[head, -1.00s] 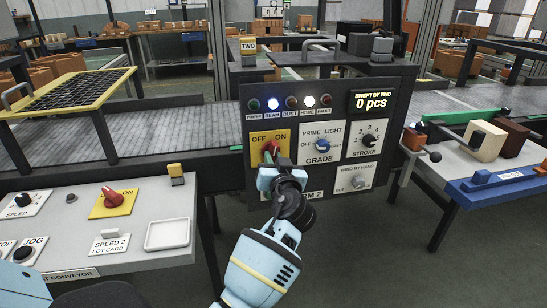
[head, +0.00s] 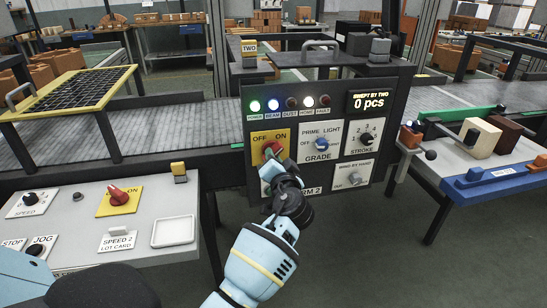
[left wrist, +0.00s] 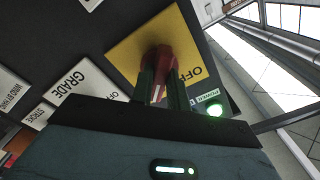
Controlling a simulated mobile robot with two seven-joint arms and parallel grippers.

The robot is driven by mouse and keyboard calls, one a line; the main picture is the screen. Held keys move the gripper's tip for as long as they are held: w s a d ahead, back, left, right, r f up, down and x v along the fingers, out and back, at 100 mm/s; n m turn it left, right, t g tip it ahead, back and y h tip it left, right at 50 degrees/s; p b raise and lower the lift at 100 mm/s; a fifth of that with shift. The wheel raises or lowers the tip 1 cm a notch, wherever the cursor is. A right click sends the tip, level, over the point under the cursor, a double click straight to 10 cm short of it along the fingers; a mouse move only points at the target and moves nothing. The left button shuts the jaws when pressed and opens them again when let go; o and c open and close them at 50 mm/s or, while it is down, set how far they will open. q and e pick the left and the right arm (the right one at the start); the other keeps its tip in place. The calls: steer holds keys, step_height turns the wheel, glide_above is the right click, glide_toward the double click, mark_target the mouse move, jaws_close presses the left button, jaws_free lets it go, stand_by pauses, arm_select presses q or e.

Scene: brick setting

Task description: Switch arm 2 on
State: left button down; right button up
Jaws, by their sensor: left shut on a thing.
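The arm 2 panel (head: 322,177) stands upright in front of me, its lower label partly hidden by my left arm. Its yellow OFF/ON plate (head: 257,139) carries a red rotary knob (head: 271,148). My left gripper (head: 272,160) is shut on this knob. In the left wrist view the dark fingers (left wrist: 160,88) hold the red knob (left wrist: 158,58) from both sides. The green POWER lamp (head: 254,106) is lit, and it also glows in the left wrist view (left wrist: 214,110). BEAM is lit blue and HOME white. DUST and FAULT are dark. My right gripper is not in view.
Beside the OFF/ON plate are the GRADE knob (head: 321,144), STROKE knob (head: 365,139) and WIND BY HAND plate (head: 352,175). A desk (head: 90,230) at left holds another red knob (head: 117,195) and a white tray (head: 173,231). The display (head: 371,101) reads 0 pcs.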

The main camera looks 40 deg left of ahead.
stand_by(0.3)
arm_select(q)
steer(key=c, duration=1.4)
jaws_free()
steer(key=shift+o, duration=0.2)
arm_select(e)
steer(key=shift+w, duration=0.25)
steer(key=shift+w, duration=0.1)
arm_select(q)
steer(key=v, duration=0.8)
steer(key=shift+b, duration=0.35)
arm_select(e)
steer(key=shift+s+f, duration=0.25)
